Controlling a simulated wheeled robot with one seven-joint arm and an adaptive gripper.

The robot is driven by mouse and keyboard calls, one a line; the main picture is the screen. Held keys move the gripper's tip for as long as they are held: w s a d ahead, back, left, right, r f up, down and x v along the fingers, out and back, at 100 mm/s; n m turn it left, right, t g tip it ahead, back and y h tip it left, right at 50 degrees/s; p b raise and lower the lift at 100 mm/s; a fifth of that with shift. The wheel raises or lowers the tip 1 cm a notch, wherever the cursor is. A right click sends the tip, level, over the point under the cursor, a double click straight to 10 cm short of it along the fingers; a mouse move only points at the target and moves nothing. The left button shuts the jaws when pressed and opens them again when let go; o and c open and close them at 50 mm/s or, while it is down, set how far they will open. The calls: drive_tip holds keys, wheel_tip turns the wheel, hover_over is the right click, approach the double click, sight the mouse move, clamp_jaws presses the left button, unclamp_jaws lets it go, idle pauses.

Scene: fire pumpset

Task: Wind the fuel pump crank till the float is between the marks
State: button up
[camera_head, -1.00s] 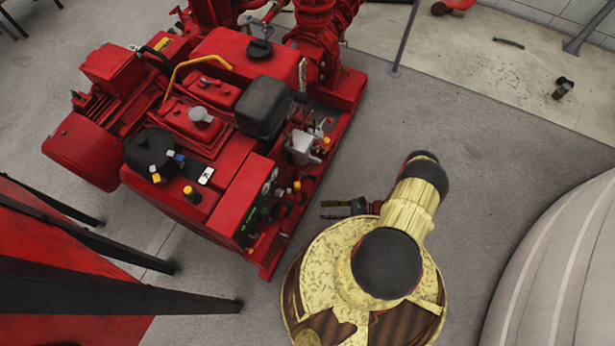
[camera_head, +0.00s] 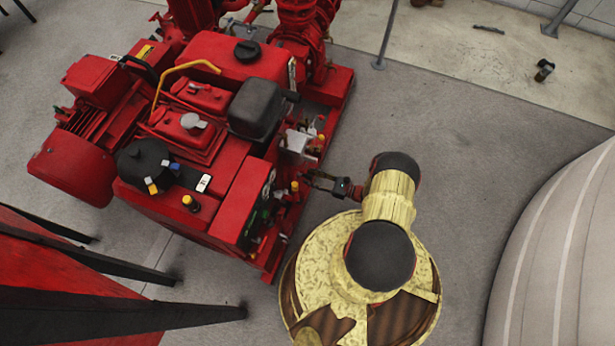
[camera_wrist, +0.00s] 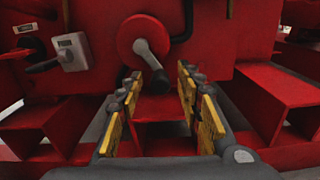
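In the wrist view a red round disc (camera_wrist: 139,38) with a grey arm and a dark-tipped grey handle (camera_wrist: 151,66) stands on the red panel; it looks like the crank. My gripper (camera_wrist: 160,75) is open, with yellow-padded fingers either side of the handle's lower end in the picture. I cannot tell whether the fingers reach it; no grip shows. In the head view my gripper (camera_head: 312,180) is beside the right side of the red pumpset (camera_head: 232,200). I cannot make out the float or its marks in either view.
A grey switch box (camera_wrist: 72,52) with a dark lever is left of the disc. Red open frames (camera_wrist: 290,88) are at right and below. In the head view a large pale rounded body (camera_head: 565,260) stands at right, and a red dark-edged structure (camera_head: 60,290) at lower left.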

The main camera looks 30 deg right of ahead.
drive_tip(key=shift+x, duration=1.05)
drive_tip(key=shift+c, duration=1.2)
clamp_jaws()
drive_tip(key=shift+d, duration=0.1)
